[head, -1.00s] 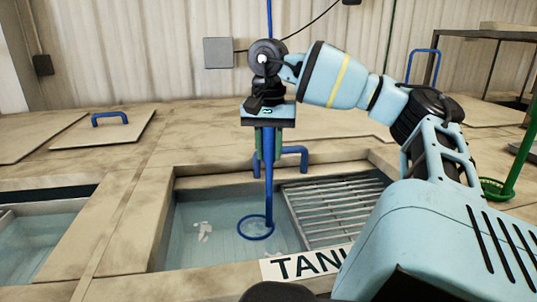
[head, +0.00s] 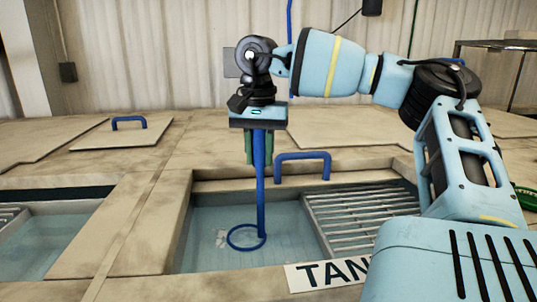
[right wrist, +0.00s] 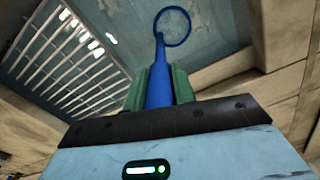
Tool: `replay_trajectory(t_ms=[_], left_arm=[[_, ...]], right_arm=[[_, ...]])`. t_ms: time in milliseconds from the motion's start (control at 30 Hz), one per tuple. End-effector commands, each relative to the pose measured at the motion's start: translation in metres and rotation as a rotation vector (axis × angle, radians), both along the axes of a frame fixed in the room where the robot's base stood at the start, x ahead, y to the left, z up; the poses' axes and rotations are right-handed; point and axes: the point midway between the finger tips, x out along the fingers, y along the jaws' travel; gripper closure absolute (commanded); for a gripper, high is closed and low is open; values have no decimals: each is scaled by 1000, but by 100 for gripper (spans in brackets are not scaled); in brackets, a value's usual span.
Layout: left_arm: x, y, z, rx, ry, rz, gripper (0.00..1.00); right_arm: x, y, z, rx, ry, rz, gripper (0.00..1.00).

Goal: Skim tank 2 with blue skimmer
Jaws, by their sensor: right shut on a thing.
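My right gripper (head: 256,148) has green fingers shut on the upright blue skimmer (head: 261,190), above the open tank (head: 285,255). The skimmer's pole reaches down to a blue ring (head: 246,237) at the water in the tank's left part. A small pale patch of scum (head: 221,237) lies at the ring's left edge; I cannot tell if it is inside. In the right wrist view the fingers (right wrist: 159,88) grip the pole, and the patch (right wrist: 201,19) shows beside the ring (right wrist: 172,27). The label (head: 325,274) reads "TAN"; my arm hides its number. My left gripper is not in view.
A metal grate (head: 362,218) covers the tank's right part. A blue handle (head: 302,157) stands behind the tank. Another open tank (head: 70,240) is at left, and a lid with a blue handle (head: 128,122) lies beyond it. A green ring (head: 525,197) shows at right.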

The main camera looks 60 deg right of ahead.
Motion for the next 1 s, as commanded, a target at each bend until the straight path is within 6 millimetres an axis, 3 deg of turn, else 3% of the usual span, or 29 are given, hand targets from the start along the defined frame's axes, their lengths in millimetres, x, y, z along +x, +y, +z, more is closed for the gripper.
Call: replay_trajectory(t_ms=[1000], left_arm=[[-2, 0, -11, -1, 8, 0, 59]], right_arm=[[58, 44, 1, 0, -2, -1, 100]])
